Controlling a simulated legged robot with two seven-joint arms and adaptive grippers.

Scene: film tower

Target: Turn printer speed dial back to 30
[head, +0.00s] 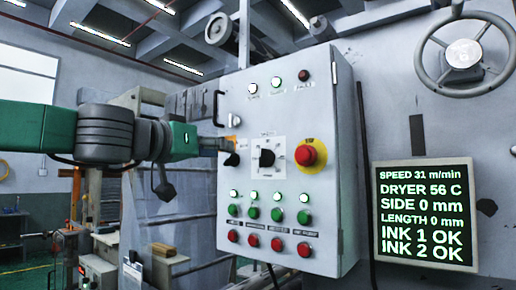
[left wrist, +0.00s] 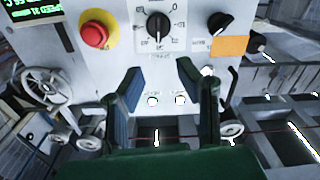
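The speed dial (head: 267,157) is a black knob on a white scale plate on the grey control panel (head: 320,90). It also shows at the top of the left wrist view (left wrist: 157,27), where the picture is upside down. The display (head: 424,215) reads SPEED 31 m/min. My left gripper (head: 220,144) is in front of the panel, left of the dial in the head view. My right gripper is in neither view.
A red emergency button (head: 306,155) on a yellow ring is right of the dial. A second black knob (head: 232,160) is left of it, beside my gripper. Green buttons (head: 253,213) and red buttons (head: 254,240) sit below. A handwheel (head: 463,53) is at upper right.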

